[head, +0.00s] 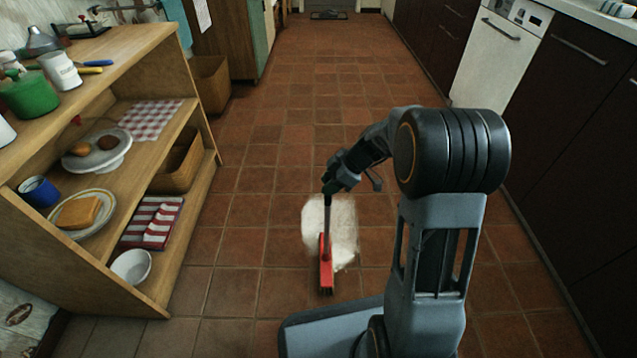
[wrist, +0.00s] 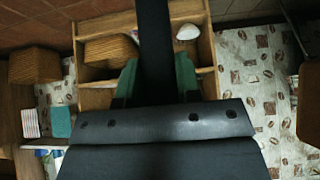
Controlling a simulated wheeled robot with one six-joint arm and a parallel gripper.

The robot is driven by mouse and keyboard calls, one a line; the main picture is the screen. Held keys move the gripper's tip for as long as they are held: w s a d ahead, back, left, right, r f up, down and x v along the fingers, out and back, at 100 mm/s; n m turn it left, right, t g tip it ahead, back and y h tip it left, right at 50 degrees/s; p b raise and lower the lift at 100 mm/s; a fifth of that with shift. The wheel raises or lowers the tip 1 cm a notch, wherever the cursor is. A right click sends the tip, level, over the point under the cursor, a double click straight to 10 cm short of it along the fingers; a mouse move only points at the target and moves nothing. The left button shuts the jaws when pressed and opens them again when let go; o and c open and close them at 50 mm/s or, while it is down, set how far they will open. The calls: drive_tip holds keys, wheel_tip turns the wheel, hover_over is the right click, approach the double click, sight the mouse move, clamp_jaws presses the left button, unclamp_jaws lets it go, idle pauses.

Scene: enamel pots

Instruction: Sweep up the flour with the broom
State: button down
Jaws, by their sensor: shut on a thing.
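A white patch of flour (head: 343,228) lies on the brown floor tiles in the middle of the head view. The broom (head: 326,266) has a red head that stands on the floor at the flour's left and front edge, with its handle running up to my gripper (head: 333,184). My gripper is shut on the broom handle, above the flour. In the wrist view my gripper (wrist: 156,85) shows with green fingers around the dark handle (wrist: 154,40). The broom head and the flour are not visible in the wrist view.
A wooden shelf (head: 185,215) with dishes, cloths and a white bowl (head: 131,266) stands on the left. Dark cabinets (head: 575,150) and a white dishwasher (head: 497,55) line the right. A cardboard-coloured bin (head: 210,84) stands at the back left. Tiled floor behind the flour is clear.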

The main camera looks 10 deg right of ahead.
drive_tip(key=s+d+r+p, duration=0.2)
drive_tip(key=d+r, duration=0.2)
drive_tip(key=d, duration=0.8)
drive_tip(key=shift+s+d+r, duration=0.15)
drive_tip(key=shift+s+r, duration=0.05)
idle(0.4)
